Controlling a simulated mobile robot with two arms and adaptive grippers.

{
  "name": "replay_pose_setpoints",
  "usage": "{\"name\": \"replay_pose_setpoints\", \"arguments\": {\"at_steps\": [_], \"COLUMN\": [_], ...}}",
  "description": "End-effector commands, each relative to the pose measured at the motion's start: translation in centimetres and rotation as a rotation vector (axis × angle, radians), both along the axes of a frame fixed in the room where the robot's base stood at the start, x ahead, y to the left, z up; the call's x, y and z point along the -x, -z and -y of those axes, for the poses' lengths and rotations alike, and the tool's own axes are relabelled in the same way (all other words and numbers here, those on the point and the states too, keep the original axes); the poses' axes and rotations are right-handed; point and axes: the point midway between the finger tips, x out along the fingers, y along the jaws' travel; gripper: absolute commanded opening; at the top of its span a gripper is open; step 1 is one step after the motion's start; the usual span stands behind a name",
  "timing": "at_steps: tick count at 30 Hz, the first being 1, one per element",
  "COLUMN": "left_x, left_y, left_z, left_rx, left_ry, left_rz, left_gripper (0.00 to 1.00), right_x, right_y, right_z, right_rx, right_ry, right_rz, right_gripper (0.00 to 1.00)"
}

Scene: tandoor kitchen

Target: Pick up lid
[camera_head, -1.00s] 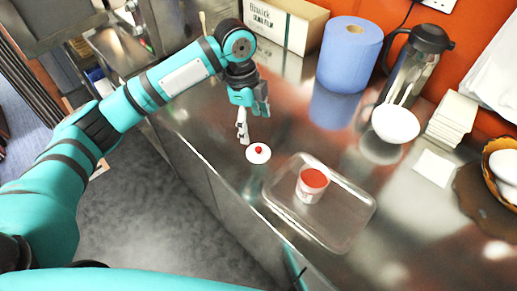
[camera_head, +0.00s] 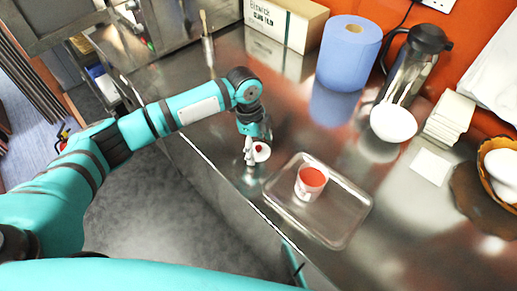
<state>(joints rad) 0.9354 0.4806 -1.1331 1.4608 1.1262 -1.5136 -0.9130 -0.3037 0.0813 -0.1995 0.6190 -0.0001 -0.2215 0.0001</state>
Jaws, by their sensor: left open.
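The lid (camera_head: 262,152) is a small white disc with a red knob, near the front edge of the steel counter, left of the tray. My left gripper (camera_head: 251,158) points down right at the lid and covers its left part. Its jaws are open; I cannot tell whether they touch the lid. A white cup with red contents (camera_head: 310,182) stands upright on the tray. My right gripper does not show.
A clear, shallow tray (camera_head: 336,236) lies right of the lid. Behind stand a blue paper roll (camera_head: 348,55), a cardboard box (camera_head: 284,22), a flask (camera_head: 425,45) and a white bowl (camera_head: 393,122). A stack of white napkins (camera_head: 450,117) is at right. The counter's front edge runs close by the gripper.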

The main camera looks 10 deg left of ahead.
Motion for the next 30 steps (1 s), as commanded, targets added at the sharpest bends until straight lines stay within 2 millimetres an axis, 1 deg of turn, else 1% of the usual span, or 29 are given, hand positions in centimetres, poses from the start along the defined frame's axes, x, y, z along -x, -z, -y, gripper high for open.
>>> {"name": "replay_pose_setpoints", "arguments": {"at_steps": [2, 9, 11, 14, 15, 17, 20, 21, 30], "left_x": [-0.01, -0.01, -0.01, -0.01, 0.0, 0.03, 0.06, 0.07, 0.09], "left_y": [-0.02, -0.05, -0.05, -0.05, -0.04, -0.01, 0.06, 0.1, 0.23], "left_z": [0.01, 0.0, 0.0, 0.0, 0.0, -0.01, -0.03, -0.05, -0.16], "left_rx": [0.0, 0.0, 0.0, 0.0, 0.0, 0.0, -0.001, -0.002, -0.005], "left_ry": [0.0, 0.0, 0.0, 0.0, 0.0, 0.0, -0.001, -0.001, -0.002], "left_rz": [0.0, 0.0, 0.0, 0.0, 0.0, -0.001, -0.002, -0.002, -0.004], "left_gripper": [0.77, 0.45, 0.39, 0.37, 0.32, 0.14, 0.06, 0.0, 0.0], "right_x": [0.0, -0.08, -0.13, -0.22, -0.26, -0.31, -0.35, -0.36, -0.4], "right_y": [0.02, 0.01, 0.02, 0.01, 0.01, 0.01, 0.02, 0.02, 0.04], "right_z": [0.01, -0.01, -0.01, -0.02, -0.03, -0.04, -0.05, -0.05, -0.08], "right_rx": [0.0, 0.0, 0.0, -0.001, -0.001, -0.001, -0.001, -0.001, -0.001], "right_ry": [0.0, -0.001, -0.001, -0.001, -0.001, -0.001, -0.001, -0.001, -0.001], "right_rz": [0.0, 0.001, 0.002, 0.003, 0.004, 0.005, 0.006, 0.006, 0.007], "right_gripper": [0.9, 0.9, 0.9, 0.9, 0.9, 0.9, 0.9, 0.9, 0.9]}}
